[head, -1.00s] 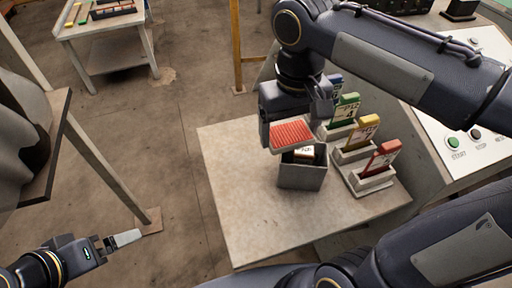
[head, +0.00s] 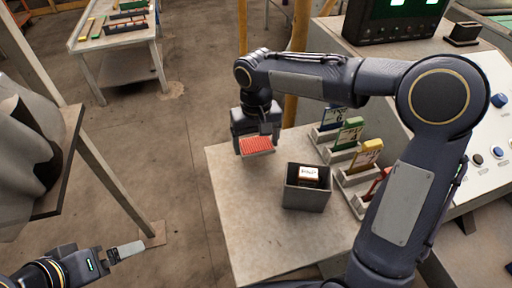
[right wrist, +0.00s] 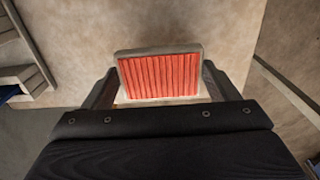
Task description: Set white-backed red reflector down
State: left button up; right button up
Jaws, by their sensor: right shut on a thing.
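The white-backed red reflector (head: 257,146) has a ribbed red face with a pale rim. In the head view it is at my right gripper (head: 256,140), over the far left part of the table (head: 240,215). In the right wrist view the reflector (right wrist: 160,76) sits between the two fingers of my right gripper (right wrist: 158,88), which are shut on its sides. The head view does not show clearly whether it touches the tabletop. My left gripper (head: 125,250) is at the lower left, away from the table; its finger gap is unclear.
A grey hollow box (head: 306,193) with a labelled item inside stands right of the reflector. Green (head: 348,134) and yellow (head: 366,155) cards stand in holders farther right, with others beside them. A control panel (head: 490,150) is at the right. The table's front left is clear.

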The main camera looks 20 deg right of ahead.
aim_at(256, 145)
jog(key=shift+f, duration=1.6)
jog(key=shift+f, duration=0.2)
jog(key=o, duration=0.9)
jog(key=shift+r, duration=0.15)
notch_tip(256, 145, up, 12)
jog(key=shift+r, duration=0.1)
jog(key=shift+s, duration=0.1)
